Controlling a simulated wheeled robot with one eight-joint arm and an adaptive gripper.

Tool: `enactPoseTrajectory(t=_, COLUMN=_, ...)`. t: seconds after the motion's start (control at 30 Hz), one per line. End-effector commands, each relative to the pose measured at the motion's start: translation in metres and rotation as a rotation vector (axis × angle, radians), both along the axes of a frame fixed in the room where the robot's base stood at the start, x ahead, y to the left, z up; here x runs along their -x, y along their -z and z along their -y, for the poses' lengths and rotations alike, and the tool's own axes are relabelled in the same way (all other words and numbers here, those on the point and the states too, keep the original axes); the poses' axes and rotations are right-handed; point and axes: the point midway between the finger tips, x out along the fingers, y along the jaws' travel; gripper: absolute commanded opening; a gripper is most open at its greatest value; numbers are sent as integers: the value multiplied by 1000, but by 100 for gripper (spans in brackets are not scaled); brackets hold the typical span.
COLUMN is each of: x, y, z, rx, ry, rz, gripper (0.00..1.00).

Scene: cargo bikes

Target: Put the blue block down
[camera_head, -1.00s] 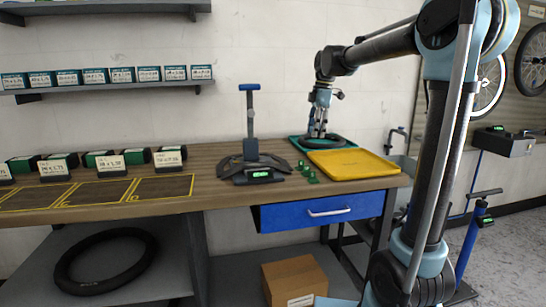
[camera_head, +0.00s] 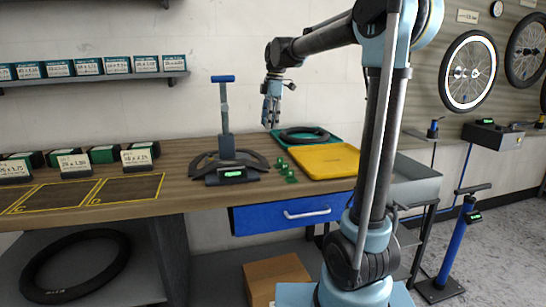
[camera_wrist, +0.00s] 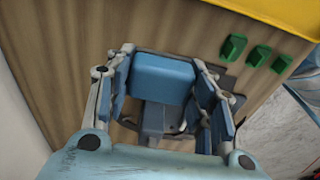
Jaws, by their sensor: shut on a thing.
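The blue block (camera_wrist: 162,78) shows in the wrist view between the two fingers of my gripper (camera_wrist: 163,90), which is shut on it. My gripper also shows in the head view (camera_head: 270,122), raised above the back of the workbench (camera_head: 190,150), to the right of a blue-handled stand (camera_head: 227,145). In the head view the block is too small to tell apart from the blue fingers. In the wrist view grey and dark parts show beyond the block, over the wooden bench top; whether they touch it I cannot tell.
A yellow tray (camera_head: 325,161) and a teal tray (camera_head: 325,142) with a black ring (camera_head: 304,135) lie to the right. Several green pieces (camera_head: 285,168) lie beside the yellow tray. Labelled boxes (camera_head: 75,164) and yellow-outlined areas (camera_head: 130,188) are at the left.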

Motion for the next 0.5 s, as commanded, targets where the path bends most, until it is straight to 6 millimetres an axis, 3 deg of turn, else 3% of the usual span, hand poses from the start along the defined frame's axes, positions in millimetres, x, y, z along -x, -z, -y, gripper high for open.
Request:
enactPoseTrajectory(t=0.1, x=-2, y=6, z=9, rx=0, ry=12, rz=1, gripper=11)
enactPoseTrajectory(t=0.33, x=-2, y=7, z=8, rx=0, ry=10, rz=1, gripper=11)
enactPoseTrajectory(t=0.5, x=-2, y=30, z=8, rx=0, ry=10, rz=1, gripper=11)
